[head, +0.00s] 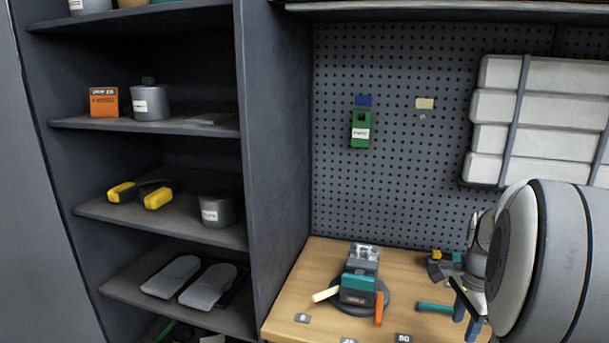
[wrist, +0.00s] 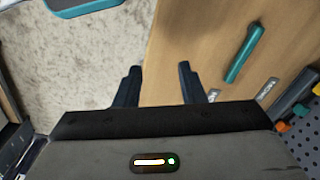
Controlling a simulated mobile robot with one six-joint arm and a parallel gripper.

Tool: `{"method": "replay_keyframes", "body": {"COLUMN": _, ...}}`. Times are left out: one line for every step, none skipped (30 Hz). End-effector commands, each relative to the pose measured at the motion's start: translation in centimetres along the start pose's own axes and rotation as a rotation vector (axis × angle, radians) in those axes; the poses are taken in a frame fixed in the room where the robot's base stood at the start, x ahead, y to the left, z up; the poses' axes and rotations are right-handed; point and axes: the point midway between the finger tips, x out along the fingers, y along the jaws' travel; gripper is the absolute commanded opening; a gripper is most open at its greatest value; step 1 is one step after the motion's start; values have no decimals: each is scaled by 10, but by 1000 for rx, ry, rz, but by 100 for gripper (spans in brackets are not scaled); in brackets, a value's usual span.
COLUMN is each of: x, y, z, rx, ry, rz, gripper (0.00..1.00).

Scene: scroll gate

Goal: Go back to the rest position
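My gripper shows in the wrist view (wrist: 157,82) with its two dark fingers apart and nothing between them. It hangs over the edge of the wooden bench, with the pale floor below on the left. In the head view my gripper (head: 467,309) is at the lower right, just above the bench (head: 293,290), partly hidden by my own large grey arm link. A teal bar (wrist: 245,52) lies on the bench to the right of the fingers, apart from them.
A teal and grey device (head: 358,288) on a round base stands on the bench, with cream and orange levers. Shelves (head: 150,125) with pots, boxes and tools stand on the left. A pegboard (head: 400,190) behind holds a green device (head: 361,129) and strapped white blocks (head: 535,110).

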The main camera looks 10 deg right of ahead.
Motion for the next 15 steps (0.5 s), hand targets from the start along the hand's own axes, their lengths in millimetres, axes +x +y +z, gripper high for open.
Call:
{"method": "replay_keyframes", "body": {"x": -4, "y": 0, "z": 14, "rx": -67, "ry": 4, "rz": -9, "gripper": 36}}
{"method": "replay_keyframes", "body": {"x": -6, "y": 1, "z": 22, "rx": -110, "ry": 7, "rz": -14, "gripper": 36}}
{"method": "replay_keyframes", "body": {"x": -9, "y": 2, "z": 33, "rx": -172, "ry": 10, "rz": -22, "gripper": 36}}
{"method": "replay_keyframes", "body": {"x": -11, "y": 3, "z": 42, "rx": -220, "ry": 13, "rz": -27, "gripper": 36}}
{"method": "replay_keyframes", "body": {"x": -13, "y": 4, "z": 50, "rx": -271, "ry": 16, "rz": -33, "gripper": 36}}
{"method": "replay_keyframes", "body": {"x": -16, "y": 6, "z": 63, "rx": -344, "ry": 21, "rz": -41, "gripper": 36}}
{"method": "replay_keyframes", "body": {"x": -18, "y": 8, "z": 74, "rx": -405, "ry": 25, "rz": -48, "gripper": 36}}
{"method": "replay_keyframes", "body": {"x": -20, "y": 11, "z": 85, "rx": -471, "ry": 29, "rz": -55, "gripper": 36}}
{"method": "replay_keyframes", "body": {"x": -23, "y": 16, "z": 101, "rx": -567, "ry": 35, "rz": -65, "gripper": 36}}
{"method": "replay_keyframes", "body": {"x": -25, "y": 21, "z": 114, "rx": -648, "ry": 41, "rz": -74, "gripper": 36}}
{"method": "replay_keyframes", "body": {"x": -27, "y": 26, "z": 128, "rx": -735, "ry": 47, "rz": -85, "gripper": 36}}
{"method": "replay_keyframes", "body": {"x": -29, "y": 35, "z": 146, "rx": -862, "ry": 58, "rz": -100, "gripper": 36}}
{"method": "replay_keyframes", "body": {"x": -30, "y": 42, "z": 160, "rx": -957, "ry": 66, "rz": -111, "gripper": 36}}
{"method": "replay_keyframes", "body": {"x": -31, "y": 50, "z": 172, "rx": -1048, "ry": 74, "rz": -121, "gripper": 36}}
{"method": "replay_keyframes", "body": {"x": -31, "y": 60, "z": 186, "rx": -1163, "ry": 84, "rz": -133, "gripper": 36}}
